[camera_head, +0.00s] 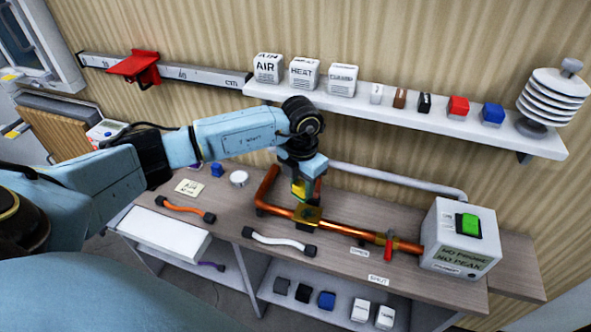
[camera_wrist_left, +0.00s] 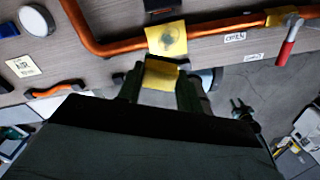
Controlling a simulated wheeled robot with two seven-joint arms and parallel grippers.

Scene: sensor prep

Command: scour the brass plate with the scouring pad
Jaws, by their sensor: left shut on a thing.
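The brass plate (camera_head: 308,215) is a small gold square on the copper pipe at the bench's middle. In the left wrist view the brass plate (camera_wrist_left: 168,36) shows a dark smudge on its face. My left gripper (camera_head: 302,188) is above the plate, fingers pointing down. It is shut on the scouring pad (camera_wrist_left: 161,74), a yellow block between the two fingers, just short of the plate in the wrist view. The pad (camera_head: 299,191) is partly hidden by the gripper in the head view. I cannot tell whether pad and plate touch. My right gripper is not in view.
The copper pipe (camera_head: 345,229) runs to a red-handled valve (camera_head: 388,245) and a white box with a green button (camera_head: 467,224). Orange (camera_head: 187,208) and white (camera_head: 280,241) hoses lie at the front. A wall shelf (camera_head: 400,112) with small blocks is behind the arm.

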